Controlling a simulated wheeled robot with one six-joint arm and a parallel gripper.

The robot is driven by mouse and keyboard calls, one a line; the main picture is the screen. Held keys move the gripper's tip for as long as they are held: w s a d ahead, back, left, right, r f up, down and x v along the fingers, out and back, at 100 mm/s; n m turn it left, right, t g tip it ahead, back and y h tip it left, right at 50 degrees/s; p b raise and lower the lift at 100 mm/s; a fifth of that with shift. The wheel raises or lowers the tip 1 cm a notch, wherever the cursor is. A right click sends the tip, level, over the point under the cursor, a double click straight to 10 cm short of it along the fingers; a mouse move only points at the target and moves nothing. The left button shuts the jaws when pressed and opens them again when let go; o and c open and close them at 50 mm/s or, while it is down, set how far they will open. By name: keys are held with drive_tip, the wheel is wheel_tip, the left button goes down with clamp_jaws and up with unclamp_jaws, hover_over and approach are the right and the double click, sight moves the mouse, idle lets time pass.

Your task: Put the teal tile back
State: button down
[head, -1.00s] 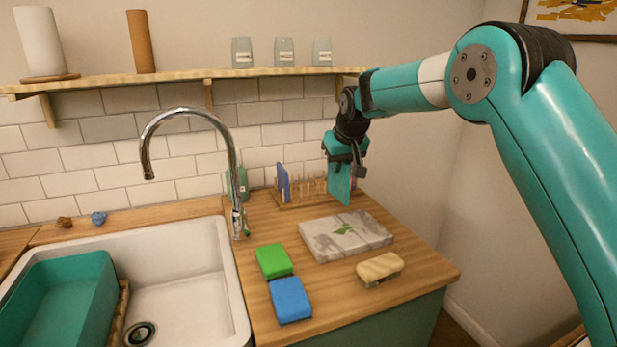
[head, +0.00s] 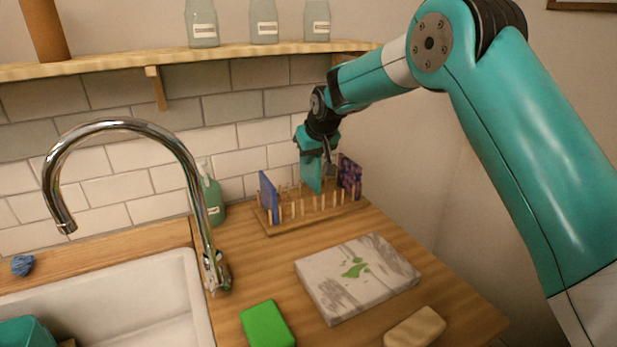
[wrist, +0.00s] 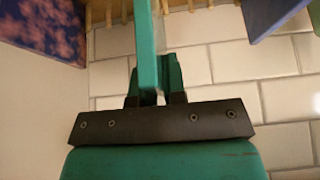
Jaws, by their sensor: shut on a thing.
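My gripper (head: 320,160) is shut on the teal tile (head: 312,178), which hangs upright below it. The tile also shows edge-on between my fingers (wrist: 157,90) in the wrist view (wrist: 147,45). The wooden peg rack (head: 283,224) stands at the back of the counter. The tile's lower edge is at the rack's pegs, between a blue tile (head: 268,195) at the left end and a dark purple patterned tile (head: 350,176) at the right end. I cannot tell whether it touches the rack's base.
A marbled slab with a green smear (head: 325,290) lies in front of the rack. A green bottle (head: 213,198) and the tap (head: 180,150) stand left. The shelf (head: 110,68) is above.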

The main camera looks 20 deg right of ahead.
sight(312, 172)
drive_tip(key=shift+d+f+p, duration=0.15)
drive_tip(key=shift+f+p, duration=0.2)
drive_tip(key=shift+f, duration=2.4)
drive_tip(key=c, duration=1.2)
unclamp_jaws()
drive_tip(key=shift+s, duration=0.1)
drive_tip(key=shift+r, duration=0.25)
drive_tip(key=b+v, duration=0.2)
drive_tip(key=v, duration=1)
drive_tip(key=shift+s+f, duration=0.1)
drive_tip(key=s+a+n+g+y, duration=0.1)
drive_tip(key=s+a+g, duration=0.1)
drive_tip(key=s, duration=1.1)
drive_tip(key=s+a+n+g+y, duration=0.1)
drive_tip(key=s+a+n+g, duration=0.1)
drive_tip(key=s, duration=1.1)
drive_tip(key=s+a+r+n+g+y, duration=0.1)
drive_tip(key=s+a, duration=0.1)
drive_tip(key=s, duration=1.2)
drive_tip(key=shift+n+g, duration=0.4)
